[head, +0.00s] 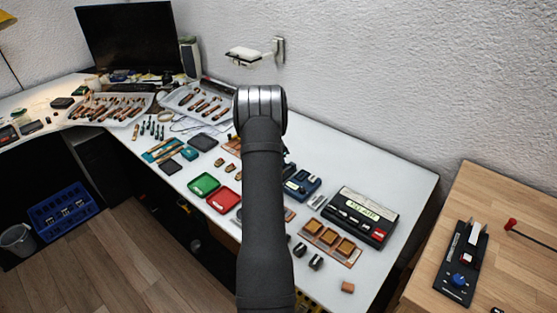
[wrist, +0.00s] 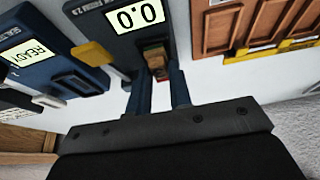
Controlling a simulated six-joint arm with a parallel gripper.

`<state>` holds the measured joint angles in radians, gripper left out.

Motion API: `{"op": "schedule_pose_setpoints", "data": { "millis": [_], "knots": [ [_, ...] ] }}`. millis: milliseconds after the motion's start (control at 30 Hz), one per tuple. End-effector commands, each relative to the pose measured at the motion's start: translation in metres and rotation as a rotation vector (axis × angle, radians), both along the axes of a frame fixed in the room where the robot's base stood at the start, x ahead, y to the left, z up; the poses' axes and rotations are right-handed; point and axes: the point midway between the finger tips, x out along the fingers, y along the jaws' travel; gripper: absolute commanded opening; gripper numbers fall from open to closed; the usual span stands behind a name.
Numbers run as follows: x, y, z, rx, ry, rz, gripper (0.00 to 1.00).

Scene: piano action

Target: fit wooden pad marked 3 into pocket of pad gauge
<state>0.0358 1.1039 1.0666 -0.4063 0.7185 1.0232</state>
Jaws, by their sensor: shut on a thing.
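In the wrist view my gripper (wrist: 158,78) is shut on a small wooden pad (wrist: 155,56), brown with a reddish end. Its number cannot be read. The pad is at the near edge of a dark blue-grey gauge (wrist: 120,38) with a lit display reading 0.0. I cannot tell whether the pad is inside the pocket or only over or against it; the fingers and pad cover that spot. In the head view my own arm hides the gripper and the held pad.
A blue device (wrist: 60,75) showing READY and a yellow piece (wrist: 92,53) lie left of the gauge in the wrist view. A brown panelled wooden piece (wrist: 220,30) is at right. In the head view, a black display unit (head: 378,204) and wooden blocks (head: 327,238) stand right of my arm.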

Motion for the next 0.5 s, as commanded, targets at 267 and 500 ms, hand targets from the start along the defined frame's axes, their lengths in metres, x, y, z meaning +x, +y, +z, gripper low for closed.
{"op": "schedule_pose_setpoints", "data": {
  "millis": [267, 500],
  "knots": [
    [0.0, 0.0, -0.0002, 0.0, 0.0, 0.0, 0.0],
    [0.0, 0.0, -0.0002, 0.0, 0.0, 0.0, 0.44]
  ]
}}
